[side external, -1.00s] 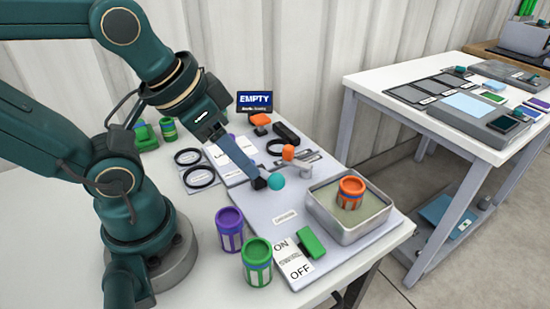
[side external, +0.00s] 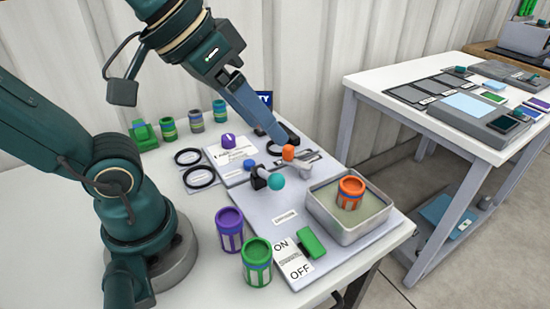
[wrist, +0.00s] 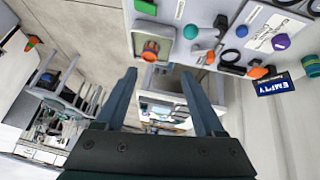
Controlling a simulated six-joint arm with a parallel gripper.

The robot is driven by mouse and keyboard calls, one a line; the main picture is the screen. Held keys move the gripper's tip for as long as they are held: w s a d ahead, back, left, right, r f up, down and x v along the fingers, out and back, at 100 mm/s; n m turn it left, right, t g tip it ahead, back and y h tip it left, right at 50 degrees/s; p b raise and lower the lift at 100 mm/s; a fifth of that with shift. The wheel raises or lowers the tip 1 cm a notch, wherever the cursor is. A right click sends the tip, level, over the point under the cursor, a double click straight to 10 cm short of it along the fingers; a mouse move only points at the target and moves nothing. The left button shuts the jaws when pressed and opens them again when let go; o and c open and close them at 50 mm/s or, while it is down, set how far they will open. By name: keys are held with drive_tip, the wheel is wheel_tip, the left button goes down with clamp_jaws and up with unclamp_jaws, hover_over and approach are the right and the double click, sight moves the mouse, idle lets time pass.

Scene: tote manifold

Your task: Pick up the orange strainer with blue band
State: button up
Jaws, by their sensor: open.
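The orange strainer with a blue band (side external: 351,192) stands upright in a square metal tub (side external: 347,236) at the right of the manifold board. It also shows in the wrist view (wrist: 150,51), top centre, beyond my fingers. My gripper (side external: 284,138) is above the far part of the board, up and left of the strainer and apart from it. In the wrist view my gripper (wrist: 159,74) has its two fingers spread with nothing between them.
An orange knob (side external: 288,152) on a valve lies close to my fingertips in the picture. A teal ball (side external: 277,182) stands left of the tub. Purple (side external: 230,231) and green (side external: 257,264) strainers and a green ON/OFF handle (side external: 311,243) are at the front.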

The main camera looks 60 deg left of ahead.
drive_tip(key=w+d+r+n+t+h, duration=0.6)
drive_tip(key=w+d+r+n+t, duration=0.1)
drive_tip(key=w+d+r+n, duration=0.8)
drive_tip(key=n+g+y, duration=0.4)
drive_tip(key=n+y, duration=1.3)
drive_tip(key=n, duration=1.2)
hover_over(350, 201)
drive_tip(key=s+d, duration=0.2)
wheel_tip(350, 201, down, 17)
wheel_tip(350, 201, down, 14)
drive_tip(key=shift+w+a+f, duration=0.2)
drive_tip(key=shift+f, duration=0.2)
drive_tip(key=shift+x, duration=2.4)
